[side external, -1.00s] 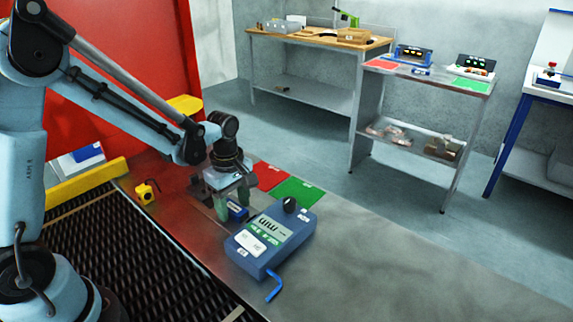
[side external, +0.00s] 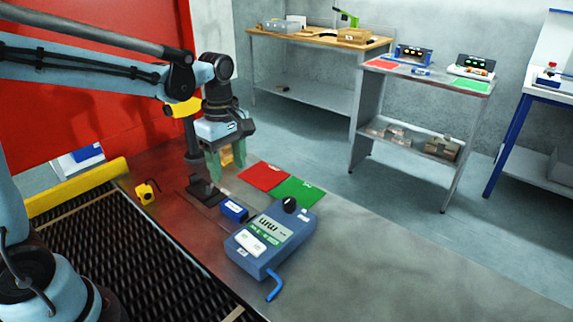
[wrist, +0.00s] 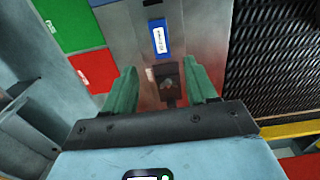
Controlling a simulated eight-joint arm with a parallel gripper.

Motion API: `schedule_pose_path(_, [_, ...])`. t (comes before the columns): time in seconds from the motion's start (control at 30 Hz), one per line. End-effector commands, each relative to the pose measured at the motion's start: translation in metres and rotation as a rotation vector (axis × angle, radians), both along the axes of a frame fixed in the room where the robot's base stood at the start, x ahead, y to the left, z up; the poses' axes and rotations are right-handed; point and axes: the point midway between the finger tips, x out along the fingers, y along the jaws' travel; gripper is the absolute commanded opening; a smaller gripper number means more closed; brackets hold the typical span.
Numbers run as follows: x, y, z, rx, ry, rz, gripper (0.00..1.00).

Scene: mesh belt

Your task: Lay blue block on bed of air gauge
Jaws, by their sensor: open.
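The blue block (side external: 234,210), with a white label, lies on the grey bench between a black stand base (side external: 206,193) and the blue-grey gauge box with a display (side external: 270,240). It also shows in the wrist view (wrist: 163,37), beyond my fingertips. Which part is the air gauge's bed I cannot tell for certain. My gripper (side external: 226,168), with green fingers, is open and empty, above and behind the block, over the black stand. In the wrist view its fingers (wrist: 160,75) are spread with the dark stand base showing between them.
A red pad (side external: 263,176) and a green pad (side external: 296,191) lie behind the block. A small yellow item (side external: 147,193) sits at left near the dark mesh belt (side external: 100,240). A blue hose (side external: 274,285) leaves the gauge box. The bench's right side is clear.

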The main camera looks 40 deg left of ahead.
Motion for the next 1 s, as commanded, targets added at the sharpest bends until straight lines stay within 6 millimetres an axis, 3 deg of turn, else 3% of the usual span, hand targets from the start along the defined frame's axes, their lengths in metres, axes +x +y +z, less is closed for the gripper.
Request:
schedule_pose_path(0.2, [-0.001,-0.001,0.013,0.0,-0.006,-0.014,0.57])
schedule_pose_path(0.33, [-0.01,-0.004,0.018,0.008,-0.053,-0.134,0.57])
schedule_pose_path(0.57, [-0.039,-0.016,0.028,0.093,-0.242,-0.635,0.57])
schedule_pose_path(0.8, [-0.068,-0.026,0.025,0.292,-0.413,-1.172,0.57])
schedule_pose_path(1.0, [-0.079,-0.031,0.019,0.442,-0.476,-1.444,0.57])
